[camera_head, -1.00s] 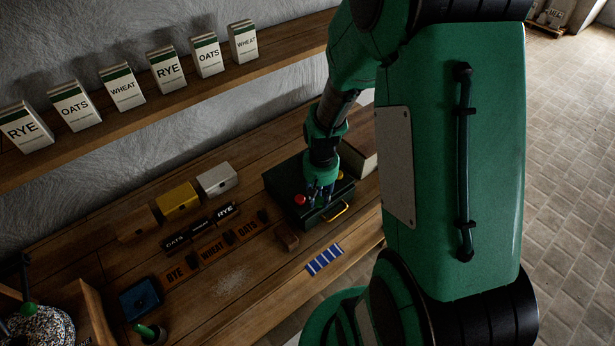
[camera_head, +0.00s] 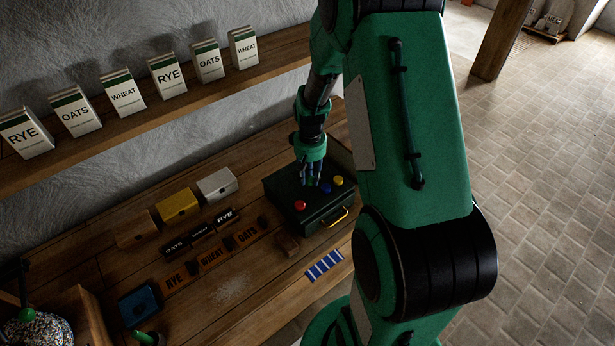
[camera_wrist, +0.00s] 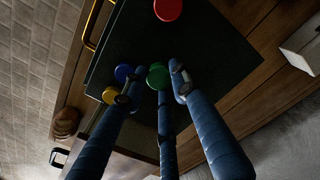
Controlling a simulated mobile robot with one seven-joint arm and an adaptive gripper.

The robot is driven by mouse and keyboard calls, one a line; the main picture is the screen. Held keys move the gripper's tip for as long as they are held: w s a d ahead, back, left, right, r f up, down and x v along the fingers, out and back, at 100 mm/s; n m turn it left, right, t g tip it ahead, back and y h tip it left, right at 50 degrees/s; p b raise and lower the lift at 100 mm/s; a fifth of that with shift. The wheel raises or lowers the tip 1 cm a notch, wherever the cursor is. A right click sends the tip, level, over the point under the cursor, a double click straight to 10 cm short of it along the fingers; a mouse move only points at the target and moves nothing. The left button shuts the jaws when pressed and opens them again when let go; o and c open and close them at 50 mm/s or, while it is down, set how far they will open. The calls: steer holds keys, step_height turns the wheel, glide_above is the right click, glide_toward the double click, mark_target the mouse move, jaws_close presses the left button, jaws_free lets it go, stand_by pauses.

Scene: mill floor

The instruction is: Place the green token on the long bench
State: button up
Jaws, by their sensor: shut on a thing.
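My gripper (camera_head: 311,183) is above the top of a dark green case with a yellow handle (camera_head: 327,213). Its fingers are shut on the green token (camera_wrist: 158,77), seen at the fingertips in the wrist view. A red token (camera_head: 300,205), a blue token (camera_head: 326,188) and a yellow token (camera_head: 338,181) rest on the case lid. In the head view the fingers mostly hide the green token. The long wooden bench (camera_head: 262,282) carries the case and runs along the wall.
Yellow (camera_head: 178,206) and white (camera_head: 217,184) boxes stand on the bench left of the case, behind labelled blocks. A shelf (camera_head: 170,107) with several cartons hangs above. The front bench strip is fairly clear.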

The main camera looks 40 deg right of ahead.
mark_target(307, 177)
steer(key=shift+w+d+f, duration=0.1)
steer(key=shift+w+d, duration=0.25)
steer(key=shift+w, duration=0.45)
steer(key=shift+w+d+f, duration=0.1)
steer(key=shift+w+d, duration=0.25)
steer(key=shift+w, duration=0.4)
steer(key=shift+f, duration=1.7)
steer(key=shift+f, duration=0.1)
steer(key=o, duration=0.8)
step_height(307, 177, up, 12)
steer(key=shift+r, duration=0.1)
